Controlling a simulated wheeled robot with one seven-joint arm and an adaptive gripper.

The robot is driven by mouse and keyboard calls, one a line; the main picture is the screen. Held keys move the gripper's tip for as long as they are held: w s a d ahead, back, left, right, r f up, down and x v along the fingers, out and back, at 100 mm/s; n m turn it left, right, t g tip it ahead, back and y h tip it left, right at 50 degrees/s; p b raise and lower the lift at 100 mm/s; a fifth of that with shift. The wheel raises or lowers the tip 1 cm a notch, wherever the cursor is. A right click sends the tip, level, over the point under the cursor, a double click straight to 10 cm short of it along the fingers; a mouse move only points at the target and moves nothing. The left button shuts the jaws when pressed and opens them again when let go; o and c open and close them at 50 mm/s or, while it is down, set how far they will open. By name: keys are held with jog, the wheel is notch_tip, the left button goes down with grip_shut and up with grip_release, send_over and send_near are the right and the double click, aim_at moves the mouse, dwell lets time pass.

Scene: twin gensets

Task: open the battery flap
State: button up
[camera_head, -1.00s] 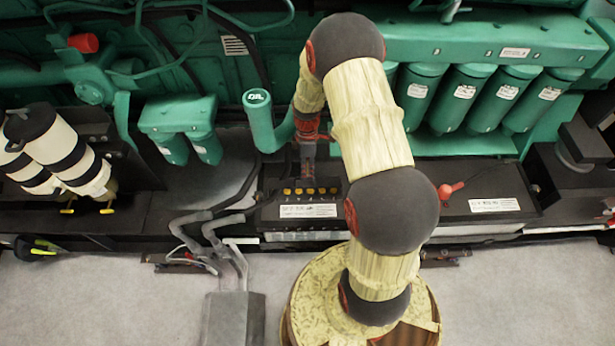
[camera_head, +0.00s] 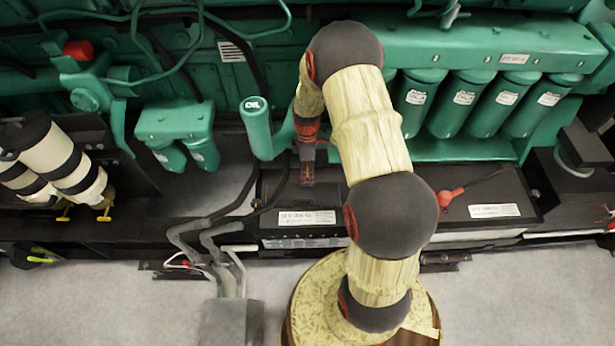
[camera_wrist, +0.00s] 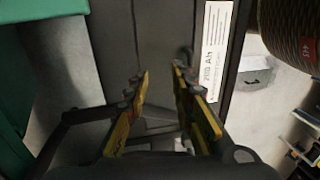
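The left black battery (camera_head: 275,222) stands behind my arm in the head view, with a white label on its front edge. Its dark flap (camera_head: 333,187) looks lowered flat over the top, and no yellow caps show. My gripper (camera_head: 307,183) points down at the flap, just over or touching it; I cannot tell which. In the wrist view, my gripper (camera_wrist: 161,82) has its two yellow-edged fingers apart with nothing between them, over the dark flap surface (camera_wrist: 150,35). The white label (camera_wrist: 214,50) is to their right. My arm hides the battery's right end.
A second black battery (camera_head: 510,190) with a red terminal cover (camera_head: 450,196) lies to the right. A green oil filler (camera_head: 258,128) stands close left of my gripper. Green filters (camera_head: 460,103) stand at the back right. Grey pipes (camera_head: 195,235) run at the front left.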

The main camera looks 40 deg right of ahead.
jog(key=shift+a, duration=0.15)
notch_tip(320, 180, up, 12)
jog(key=w+d, duration=0.1)
jog(key=w, duration=0.1)
jog(key=shift+d+f, duration=0.15)
jog(key=shift+d, duration=0.05)
dwell(0.3)
dwell(0.4)
